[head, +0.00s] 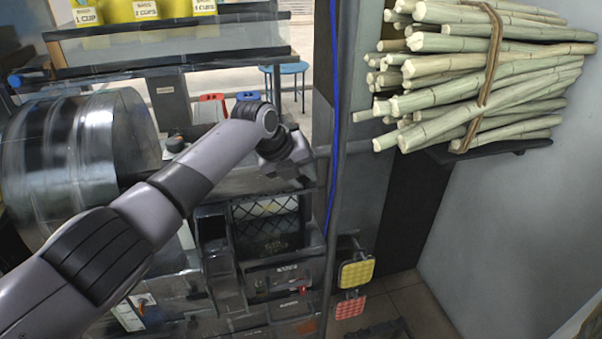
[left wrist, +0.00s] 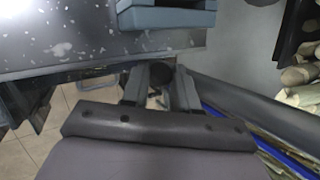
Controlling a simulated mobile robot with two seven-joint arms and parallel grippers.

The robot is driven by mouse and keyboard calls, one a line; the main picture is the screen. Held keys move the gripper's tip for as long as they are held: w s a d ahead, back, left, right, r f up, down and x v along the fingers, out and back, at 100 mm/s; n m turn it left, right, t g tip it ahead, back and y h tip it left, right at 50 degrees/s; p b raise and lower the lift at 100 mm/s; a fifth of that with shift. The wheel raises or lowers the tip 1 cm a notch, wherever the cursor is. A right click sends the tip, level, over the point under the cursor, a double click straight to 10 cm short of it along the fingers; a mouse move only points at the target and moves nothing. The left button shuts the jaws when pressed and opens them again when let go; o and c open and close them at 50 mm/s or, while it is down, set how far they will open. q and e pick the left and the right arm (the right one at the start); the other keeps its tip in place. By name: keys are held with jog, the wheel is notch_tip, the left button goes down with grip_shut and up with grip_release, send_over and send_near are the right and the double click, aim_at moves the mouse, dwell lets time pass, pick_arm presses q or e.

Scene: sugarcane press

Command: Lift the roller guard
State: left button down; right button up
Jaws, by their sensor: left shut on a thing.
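My left gripper (head: 301,174) reaches in from the left, above the press (head: 265,270) near the middle of the head view. In the left wrist view my left gripper (left wrist: 160,88) has its two fingers on either side of a dark round knob (left wrist: 161,74) and is shut on it. The knob sits beside a grey metal surface. A dark grille panel (head: 266,224) on the press shows just below the gripper. I cannot tell clearly which part is the roller guard; the arm and hand hide part of that area. My right gripper is not in view.
A bundle of sugarcane (head: 480,75) rests on a wall shelf at the upper right. A large metal drum (head: 75,160) stands at the left. A blue cable (head: 334,110) runs down a post beside the gripper. Yellow and red pads (head: 356,273) hang at the lower right of the press.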

pick_arm(q)
jog(key=shift+d, duration=0.1)
jog(key=c, duration=0.9)
grip_release()
jog(key=shift+v, duration=3.6)
jog(key=shift+f, duration=0.1)
